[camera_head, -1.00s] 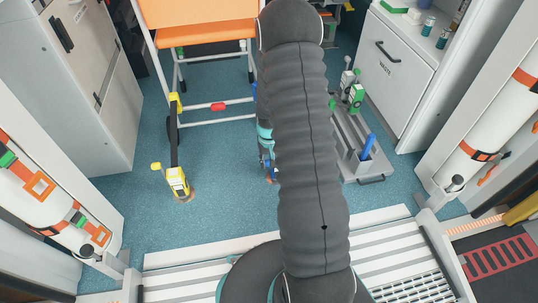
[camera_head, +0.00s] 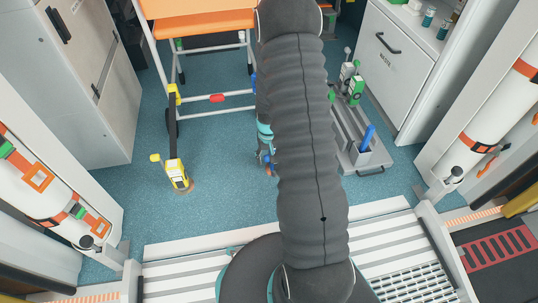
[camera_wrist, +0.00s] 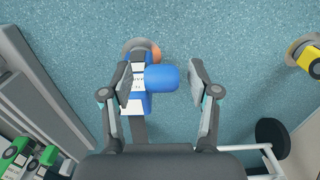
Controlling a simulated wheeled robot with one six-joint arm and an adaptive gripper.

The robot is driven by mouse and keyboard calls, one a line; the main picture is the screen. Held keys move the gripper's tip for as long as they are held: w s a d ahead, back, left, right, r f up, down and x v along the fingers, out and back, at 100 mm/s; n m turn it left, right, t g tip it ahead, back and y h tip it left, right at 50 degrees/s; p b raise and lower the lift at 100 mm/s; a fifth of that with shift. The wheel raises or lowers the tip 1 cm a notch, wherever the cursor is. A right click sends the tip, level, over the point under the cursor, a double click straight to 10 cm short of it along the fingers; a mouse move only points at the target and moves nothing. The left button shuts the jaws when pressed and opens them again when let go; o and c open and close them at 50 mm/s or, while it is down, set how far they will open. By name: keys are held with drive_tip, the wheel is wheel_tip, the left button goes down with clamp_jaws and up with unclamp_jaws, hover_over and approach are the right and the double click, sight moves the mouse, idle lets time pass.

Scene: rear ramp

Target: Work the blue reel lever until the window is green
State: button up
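The blue reel (camera_wrist: 137,98) is on the floor in the wrist view, with a white label on its body and an orange-brown disc at its far end. Its rounded blue lever (camera_wrist: 163,78) sticks out to the right. My gripper (camera_wrist: 161,82) is open, its fingers on either side of the reel and lever. The left finger is close against the reel body; I cannot tell if it touches. A gap shows between the lever and the right finger. I cannot make out a window or its colour. In the head view my arm hides most of the reel.
A yellow reel (camera_head: 177,176) stands on the floor to the left, near the wheeled chair (camera_head: 205,33). A grey tray (camera_head: 347,128) with green and blue items lies to the right of my arm. A white cabinet (camera_head: 393,65) stands behind it. Teal floor around the reel is clear.

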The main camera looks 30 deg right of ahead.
wheel_tip(320, 180, up, 12)
idle(0.7)
drive_tip(key=shift+r, duration=0.1)
wheel_tip(320, 180, down, 12)
drive_tip(key=shift+s+f, duration=0.1)
drive_tip(key=shift+f, duration=0.1)
idle(0.8)
clamp_jaws()
